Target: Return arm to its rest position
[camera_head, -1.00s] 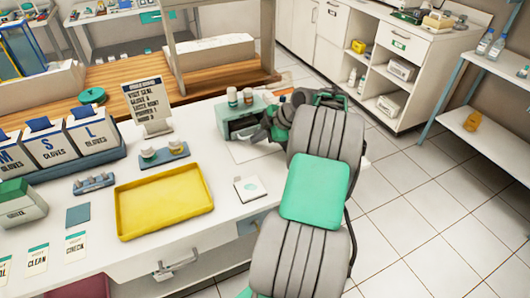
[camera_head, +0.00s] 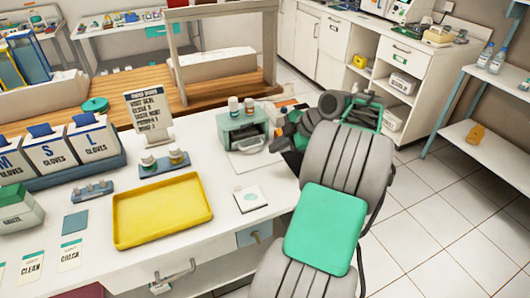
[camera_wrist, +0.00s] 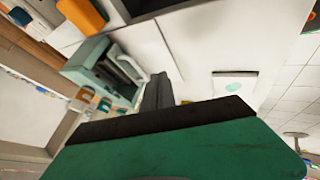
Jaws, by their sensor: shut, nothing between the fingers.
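My gripper (camera_head: 275,146) is at the right end of the white counter (camera_head: 212,170), just right of a small teal box with an open front (camera_head: 243,130). It looks empty. In the wrist view the dark fingers of my gripper (camera_wrist: 159,80) are together, with nothing between them. My grey arm with its green pad runs up from the bottom of the head view and bends over toward the counter end. Whether the fingers touch the counter cannot be told.
Two small bottles stand on the teal box. A white card (camera_head: 250,199), a yellow tray (camera_head: 125,235), a sign (camera_head: 148,112) and glove boxes (camera_head: 95,146) are on the counter. Shelved cabinets (camera_head: 420,60) stand behind. The tiled floor (camera_head: 440,220) at right is clear.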

